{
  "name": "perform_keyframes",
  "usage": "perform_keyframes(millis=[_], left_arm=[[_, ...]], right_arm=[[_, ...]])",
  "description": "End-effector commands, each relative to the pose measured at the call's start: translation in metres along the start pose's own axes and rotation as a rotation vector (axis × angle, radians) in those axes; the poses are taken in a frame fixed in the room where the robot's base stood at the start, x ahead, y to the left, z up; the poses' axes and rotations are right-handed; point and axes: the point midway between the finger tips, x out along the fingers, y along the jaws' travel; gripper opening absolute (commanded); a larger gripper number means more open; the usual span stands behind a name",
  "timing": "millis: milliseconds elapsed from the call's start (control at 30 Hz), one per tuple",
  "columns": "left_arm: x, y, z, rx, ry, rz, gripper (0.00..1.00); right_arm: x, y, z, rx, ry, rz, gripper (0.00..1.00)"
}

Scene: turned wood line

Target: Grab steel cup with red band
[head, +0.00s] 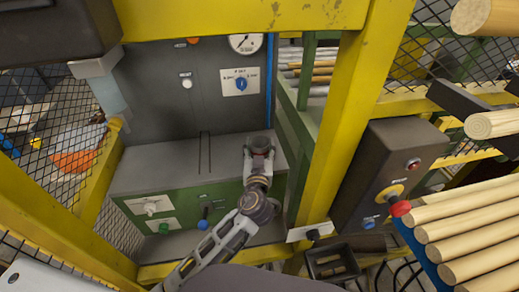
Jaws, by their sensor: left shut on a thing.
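My left gripper (260,156) is above the grey top of the green machine cabinet, inside the yellow frame. It is shut on a small cup-like thing (262,144) with a dull reddish tint, which I take to be the steel cup with the red band. The fingers and wrist hide most of it, and the band does not show clearly. I cannot tell whether it touches the cabinet top. My right gripper is not in view.
A grey control panel (187,110) with a gauge and knobs stands behind the gripper. A yellow post (340,120) rises at its right, with a dark button box (390,170) beyond. Wooden rods (465,235) lie at far right. Mesh guards flank the opening. A dark bin (332,263) sits below.

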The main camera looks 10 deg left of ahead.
Motion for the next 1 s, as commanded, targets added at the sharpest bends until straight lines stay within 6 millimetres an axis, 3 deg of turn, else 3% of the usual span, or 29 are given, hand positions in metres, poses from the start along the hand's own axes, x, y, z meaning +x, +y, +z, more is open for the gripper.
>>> perform_keyframes(millis=[367,800,1000], left_arm=[[0.000,-0.001,-0.018,-0.003,0.002,-0.001,0.31],[0.000,-0.003,-0.077,-0.004,0.003,-0.001,0.31],[0.001,-0.003,-0.096,-0.002,0.002,-0.002,0.31]], right_arm=[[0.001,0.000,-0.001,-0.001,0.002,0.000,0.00],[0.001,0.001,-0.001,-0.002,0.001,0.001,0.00],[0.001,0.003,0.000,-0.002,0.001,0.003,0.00]])
